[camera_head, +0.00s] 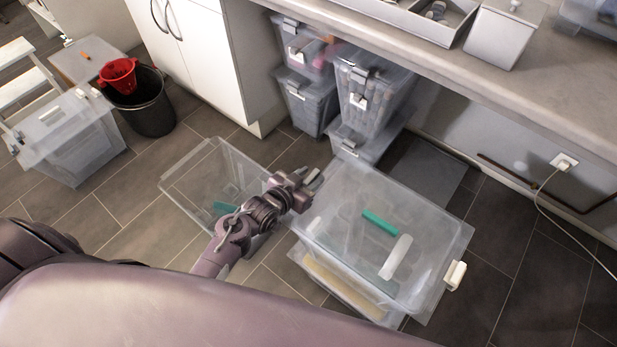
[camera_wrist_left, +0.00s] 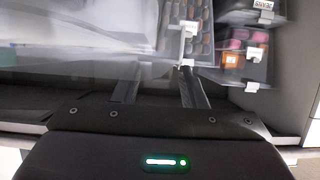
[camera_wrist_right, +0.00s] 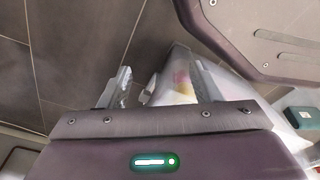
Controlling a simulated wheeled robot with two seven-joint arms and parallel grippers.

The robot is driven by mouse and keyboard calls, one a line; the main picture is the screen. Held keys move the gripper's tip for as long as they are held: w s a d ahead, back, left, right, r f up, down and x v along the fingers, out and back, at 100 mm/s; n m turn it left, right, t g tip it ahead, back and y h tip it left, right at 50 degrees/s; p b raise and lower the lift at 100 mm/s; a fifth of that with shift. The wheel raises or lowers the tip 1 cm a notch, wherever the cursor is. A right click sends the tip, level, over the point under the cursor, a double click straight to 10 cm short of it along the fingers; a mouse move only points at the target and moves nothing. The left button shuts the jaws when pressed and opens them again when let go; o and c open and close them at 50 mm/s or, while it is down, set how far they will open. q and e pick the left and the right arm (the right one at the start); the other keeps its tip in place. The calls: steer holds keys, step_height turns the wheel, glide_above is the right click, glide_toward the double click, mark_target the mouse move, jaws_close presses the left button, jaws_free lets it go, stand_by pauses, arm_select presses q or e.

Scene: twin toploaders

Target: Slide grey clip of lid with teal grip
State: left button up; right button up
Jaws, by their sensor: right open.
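The clear lid (camera_head: 345,200) with a teal grip (camera_head: 380,222) lies on a clear bin (camera_head: 345,285) at centre right in the head view. A white handle-like piece (camera_head: 396,257) lies beside the grip. A pale clip (camera_head: 456,275) sits at the lid's right edge. My left gripper (camera_head: 310,180) is at the lid's far-left edge; the grey clip there is not clearly visible. In the left wrist view its fingers (camera_wrist_left: 165,75) stand apart. My right gripper (camera_wrist_right: 160,78) is open and empty, seen only in the right wrist view.
An open clear bin (camera_head: 190,170) with a teal piece (camera_head: 225,208) stands left of the lidded bin. Stacked filled bins (camera_head: 375,95) stand behind, under the counter (camera_head: 540,80). A black bucket (camera_head: 145,110) stands back left.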

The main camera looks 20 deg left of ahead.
arm_select(q)
jaws_close()
